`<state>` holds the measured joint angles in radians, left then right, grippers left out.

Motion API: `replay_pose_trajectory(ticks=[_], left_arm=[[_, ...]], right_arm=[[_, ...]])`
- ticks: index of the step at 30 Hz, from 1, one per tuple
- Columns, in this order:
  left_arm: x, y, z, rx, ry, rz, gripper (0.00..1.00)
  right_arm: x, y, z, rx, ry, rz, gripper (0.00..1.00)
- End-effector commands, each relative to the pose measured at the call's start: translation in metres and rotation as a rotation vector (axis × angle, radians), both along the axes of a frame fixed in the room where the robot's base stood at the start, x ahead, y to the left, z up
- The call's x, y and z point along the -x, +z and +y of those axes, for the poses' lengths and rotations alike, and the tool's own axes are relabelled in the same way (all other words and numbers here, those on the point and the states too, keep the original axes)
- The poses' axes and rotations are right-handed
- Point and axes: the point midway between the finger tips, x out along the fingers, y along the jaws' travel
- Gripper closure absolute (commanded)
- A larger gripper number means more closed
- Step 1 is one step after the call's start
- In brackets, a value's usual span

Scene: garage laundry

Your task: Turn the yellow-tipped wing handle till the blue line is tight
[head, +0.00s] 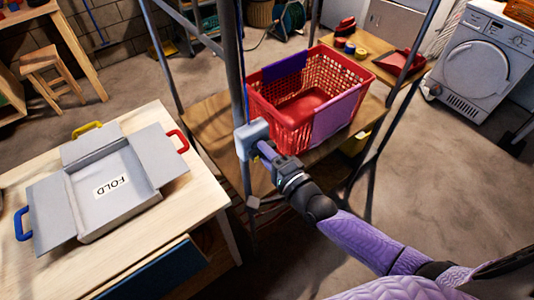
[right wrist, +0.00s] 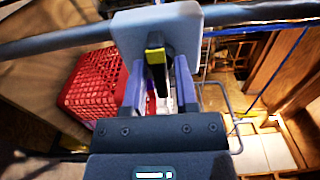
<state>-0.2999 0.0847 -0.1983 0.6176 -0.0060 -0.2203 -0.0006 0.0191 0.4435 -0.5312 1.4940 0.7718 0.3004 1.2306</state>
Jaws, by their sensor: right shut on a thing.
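A pale blue-grey block (head: 252,138) is fixed to the dark upright post of a metal frame. In the right wrist view the same block (right wrist: 184,22) carries a black wing handle with a yellow tip (right wrist: 157,57), pointing toward the camera. My right gripper (right wrist: 159,76) has its two purple fingers on either side of the handle and is shut on it. In the head view my right gripper (head: 264,149) meets the block, and it hides the handle there. A thin blue line (right wrist: 255,29) runs nearly straight to the right from behind the block. My left gripper is out of view.
A red basket (head: 353,74) with purple and blue cloths stands on a wooden shelf behind the post. A table at left holds a grey folding board marked FOLD (head: 92,225). A white washing machine (head: 474,66) stands at far right.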

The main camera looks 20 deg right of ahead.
Motion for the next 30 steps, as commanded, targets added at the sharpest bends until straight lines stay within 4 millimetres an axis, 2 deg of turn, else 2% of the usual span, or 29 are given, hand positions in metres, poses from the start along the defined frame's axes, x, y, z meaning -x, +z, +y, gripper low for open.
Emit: replay_pose_trajectory(ticks=[1, 8, 9, 11, 12, 25, 28, 30], left_arm=[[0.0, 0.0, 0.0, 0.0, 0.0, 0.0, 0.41], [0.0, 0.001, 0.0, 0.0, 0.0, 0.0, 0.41], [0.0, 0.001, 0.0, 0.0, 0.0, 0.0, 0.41], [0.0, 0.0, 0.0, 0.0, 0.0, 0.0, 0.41], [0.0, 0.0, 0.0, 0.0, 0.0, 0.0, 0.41], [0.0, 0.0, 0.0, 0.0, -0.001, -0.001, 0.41], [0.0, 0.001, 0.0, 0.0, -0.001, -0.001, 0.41], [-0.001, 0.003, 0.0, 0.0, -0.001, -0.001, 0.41]], right_arm=[[-0.003, 0.006, 0.0, -0.006, -0.003, -0.017, 1.0], [-0.003, 0.006, 0.0, -0.006, -0.003, -0.018, 1.0], [-0.003, 0.006, 0.0, -0.006, -0.003, -0.018, 0.61], [-0.003, 0.006, 0.0, -0.005, -0.003, -0.017, 0.48], [-0.003, 0.006, 0.0, -0.005, -0.003, -0.016, 0.46], [0.0, 0.002, 0.0, -0.001, -0.001, -0.005, 0.46], [0.007, 0.001, -0.003, 0.0, -0.001, -0.003, 0.46], [0.019, 0.001, -0.007, 0.001, -0.001, -0.003, 0.46]])
